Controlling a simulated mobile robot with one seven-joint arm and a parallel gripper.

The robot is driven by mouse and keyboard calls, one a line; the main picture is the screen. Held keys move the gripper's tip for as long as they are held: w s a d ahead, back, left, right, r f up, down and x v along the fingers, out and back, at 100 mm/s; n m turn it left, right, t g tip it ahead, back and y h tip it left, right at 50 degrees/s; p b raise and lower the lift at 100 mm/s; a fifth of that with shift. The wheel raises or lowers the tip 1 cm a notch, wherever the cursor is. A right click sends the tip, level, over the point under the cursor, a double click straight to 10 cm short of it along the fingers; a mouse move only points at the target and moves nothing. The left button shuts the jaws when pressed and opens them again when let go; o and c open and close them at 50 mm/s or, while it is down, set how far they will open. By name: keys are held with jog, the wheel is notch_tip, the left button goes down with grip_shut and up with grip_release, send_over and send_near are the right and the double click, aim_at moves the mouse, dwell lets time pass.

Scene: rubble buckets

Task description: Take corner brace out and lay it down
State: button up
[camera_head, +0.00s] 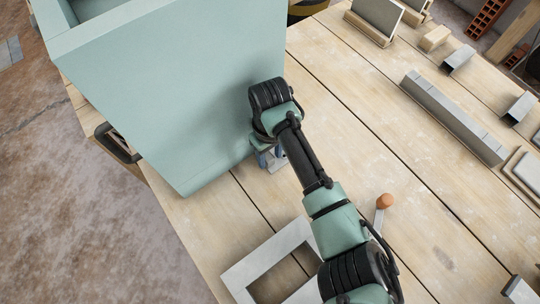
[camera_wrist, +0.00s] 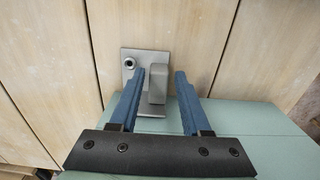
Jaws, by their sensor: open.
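A grey metal piece that looks like the corner brace (camera_wrist: 157,86) is on the wooden planks in the wrist view. It has a flat plate with a round hole or stud at its upper left, and a raised block. My gripper (camera_wrist: 160,82) is open, with one blue finger on each side of the raised block.
A pale grey open frame (camera_head: 262,262) lies below my gripper on the wooden table (camera_head: 385,150). An orange-ended handle (camera_head: 384,201) is near my arm. A long grey bar (camera_head: 453,116) and several small blocks lie at the right. The middle planks are clear.

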jog(key=shift+f, duration=0.95)
grip_shut()
jog(key=shift+w, duration=0.1)
